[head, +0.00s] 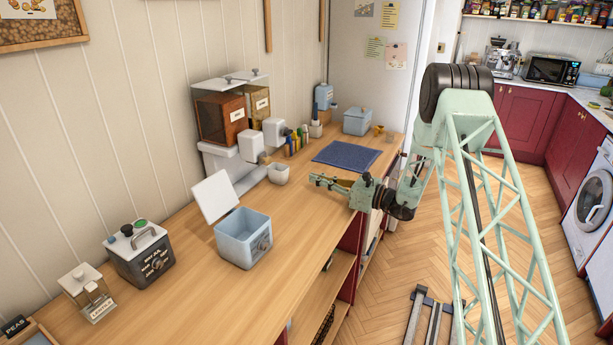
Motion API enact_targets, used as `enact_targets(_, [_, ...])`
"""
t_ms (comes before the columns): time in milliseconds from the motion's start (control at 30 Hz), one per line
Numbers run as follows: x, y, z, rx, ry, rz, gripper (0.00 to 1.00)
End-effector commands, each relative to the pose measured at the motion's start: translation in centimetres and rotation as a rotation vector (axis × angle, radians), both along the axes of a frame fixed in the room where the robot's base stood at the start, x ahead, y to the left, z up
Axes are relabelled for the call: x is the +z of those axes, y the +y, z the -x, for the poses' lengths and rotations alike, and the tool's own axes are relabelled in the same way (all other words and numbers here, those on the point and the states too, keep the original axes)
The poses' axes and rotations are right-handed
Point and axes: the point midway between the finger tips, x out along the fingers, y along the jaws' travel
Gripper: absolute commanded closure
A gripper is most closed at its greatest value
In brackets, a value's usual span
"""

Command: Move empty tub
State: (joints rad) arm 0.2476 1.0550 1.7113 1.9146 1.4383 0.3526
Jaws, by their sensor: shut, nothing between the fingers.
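A light blue square tub (240,250) stands on the wooden counter, in the middle of the head view. Its white lid (215,197) is tipped up at its back left, and the part of the inside that shows looks empty. A second pale blue tub (357,123) sits farther back on the counter, with its lid on. My gripper (314,180) is over the counter's right side, pointing left, shut and empty. It is behind and to the right of the open tub, apart from it.
A dark box (139,258) with a handle and a small glass jar (91,295) stand at the front left. A dispenser (222,125) stands against the wall, with a small white cup (278,174) nearby. A blue mat (347,156) lies behind my gripper. The counter right of the open tub is clear.

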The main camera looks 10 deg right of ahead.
Motion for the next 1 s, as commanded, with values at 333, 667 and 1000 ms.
enact_targets(333, [0.0,-2.8,1.9,-0.001,-0.001,-0.001,1.00])
enact_targets(667, [0.0,-3.1,2.2,0.000,-0.001,-0.001,1.00])
enact_targets(1000, [0.5,-2.8,2.5,0.009,-0.005,0.007,1.00])
